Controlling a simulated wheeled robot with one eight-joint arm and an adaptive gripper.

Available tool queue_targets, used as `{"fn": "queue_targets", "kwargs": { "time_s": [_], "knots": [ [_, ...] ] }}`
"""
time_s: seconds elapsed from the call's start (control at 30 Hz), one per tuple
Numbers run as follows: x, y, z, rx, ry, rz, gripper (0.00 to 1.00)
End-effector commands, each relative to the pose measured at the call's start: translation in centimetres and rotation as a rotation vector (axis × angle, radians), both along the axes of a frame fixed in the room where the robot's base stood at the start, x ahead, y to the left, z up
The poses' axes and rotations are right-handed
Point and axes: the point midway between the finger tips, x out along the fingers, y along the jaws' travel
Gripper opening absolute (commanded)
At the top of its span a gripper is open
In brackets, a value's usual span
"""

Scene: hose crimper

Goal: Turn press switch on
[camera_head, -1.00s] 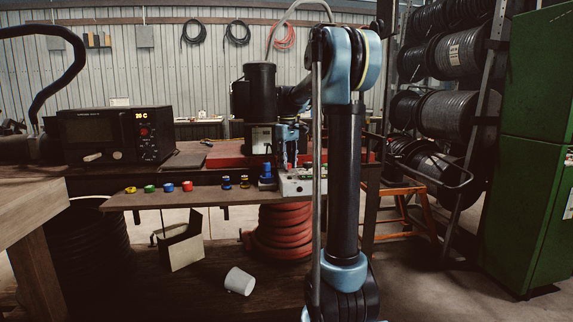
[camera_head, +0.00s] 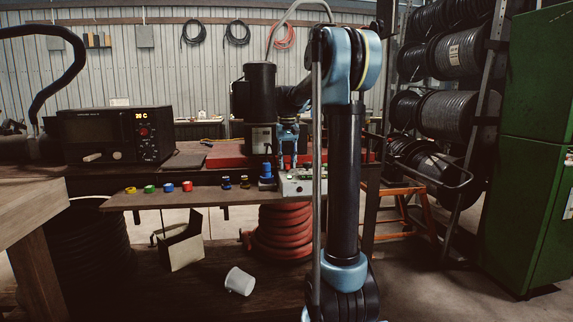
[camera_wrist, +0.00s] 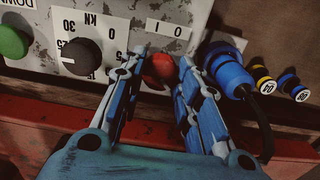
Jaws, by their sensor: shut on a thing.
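A red round switch knob (camera_wrist: 159,70) sits on the pale control box (camera_wrist: 203,16) under a white label marked with I and O. In the wrist view my gripper (camera_wrist: 162,63) has its two blue fingers on either side of this knob, shut on it. The fingertips hide the knob's sides, and I cannot read its setting. In the head view my gripper (camera_head: 288,163) points down at the control box (camera_head: 303,188) on the bench's right part. The knob is too small to make out there.
Left of the switch are a black dial (camera_wrist: 81,57) with a KN scale and a green button (camera_wrist: 13,42). A blue plug (camera_wrist: 230,75) with a black cable stands close to the right finger.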

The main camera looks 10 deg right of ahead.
Motion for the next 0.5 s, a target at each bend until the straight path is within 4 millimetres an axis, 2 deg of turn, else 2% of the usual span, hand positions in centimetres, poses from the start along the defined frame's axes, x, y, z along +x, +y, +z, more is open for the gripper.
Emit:
{"fn": "queue_targets", "kwargs": {
  "time_s": [0.37,0.4,0.5],
  "knots": [
    [0.23,-0.01,0.05,0.0,-0.005,-0.005,0.06],
    [0.23,-0.01,0.05,0.0,-0.005,-0.005,0.32],
    [0.18,-0.02,0.04,0.0,-0.004,-0.005,0.51]
  ]
}}
